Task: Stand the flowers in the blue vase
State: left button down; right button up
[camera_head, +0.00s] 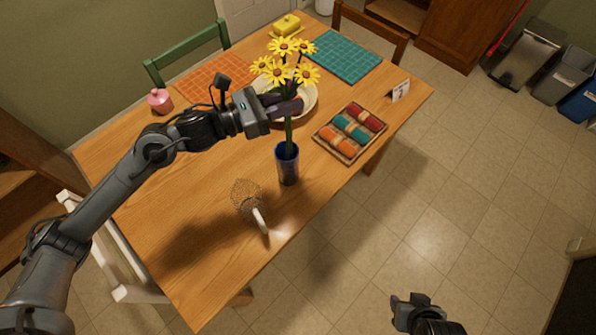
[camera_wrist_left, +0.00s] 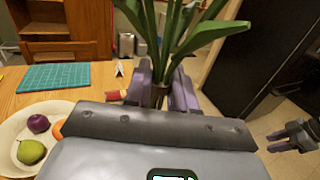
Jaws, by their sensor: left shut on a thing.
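The yellow flowers (camera_head: 283,68) stand upright with long green stems. My left gripper (camera_head: 292,106) is shut on the stems, and in the left wrist view the green leaves (camera_wrist_left: 178,30) rise above its fingers (camera_wrist_left: 160,92). The blue vase (camera_head: 288,170) stands upright on the table, directly below the gripper in the head view. The lower stems run down to the vase mouth and appear to enter it; how deep they reach is hidden. My right gripper (camera_head: 410,300) is empty and looks open, off the table's front right side. It also shows in the left wrist view (camera_wrist_left: 275,140).
A wire whisk-like object with a white handle (camera_head: 260,220) lies left of the vase. A wooden tray (camera_head: 345,157) of coloured rolls is to the right. A fruit plate (camera_head: 312,107) is behind the gripper. The front left table (camera_head: 195,270) is clear.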

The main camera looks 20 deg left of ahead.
aim_at(286, 133)
pick_arm(q)
jog(key=f, duration=1)
jog(key=shift+s+a+f, duration=0.2)
jog(key=shift+a+f, duration=0.05)
jog(key=shift+f, duration=0.15)
notch_tip(286, 133, down, 3)
jog(key=shift+f, duration=0.15)
pick_arm(e)
jog(key=shift+s+a+f, duration=0.4)
jog(key=shift+s+f, duration=0.05)
jog(key=shift+f, duration=0.05)
pick_arm(q)
jog(key=shift+f+b, duration=0.25)
jog(key=shift+b, duration=0.2)
jog(key=c, duration=0.9)
grip_release()
jog(key=shift+r, duration=0.1)
jog(key=shift+c, duration=0.2)
pick_arm(e)
jog(key=shift+a+f, duration=0.1)
jog(key=shift+f, duration=0.1)
